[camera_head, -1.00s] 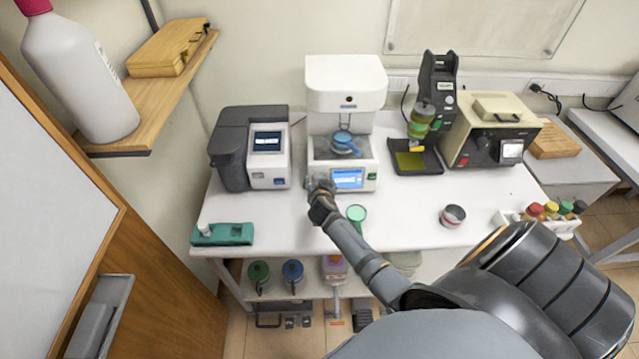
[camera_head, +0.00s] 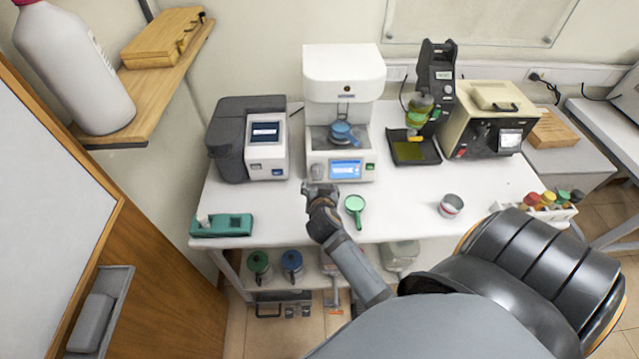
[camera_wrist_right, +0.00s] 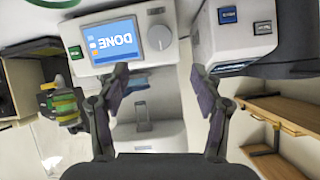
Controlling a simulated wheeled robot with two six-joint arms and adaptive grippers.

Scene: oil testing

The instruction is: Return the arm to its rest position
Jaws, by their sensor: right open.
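My right arm reaches in from the lower right in the head view. Its gripper (camera_head: 319,188) hangs over the table's front area, in front of the white testing machine (camera_head: 344,118), apart from it. In the right wrist view the gripper (camera_wrist_right: 163,95) has its two fingers spread wide with nothing between them. A blue-lidded cup (camera_head: 342,133) sits inside the machine. My left gripper is in neither view.
A green strainer-like item (camera_head: 355,205) lies just right of the gripper. A grey device (camera_head: 232,140) stands left of the machine. A small metal cup (camera_head: 451,205), a teal box (camera_head: 222,225) and a vial rack (camera_head: 540,207) stand near the front edge.

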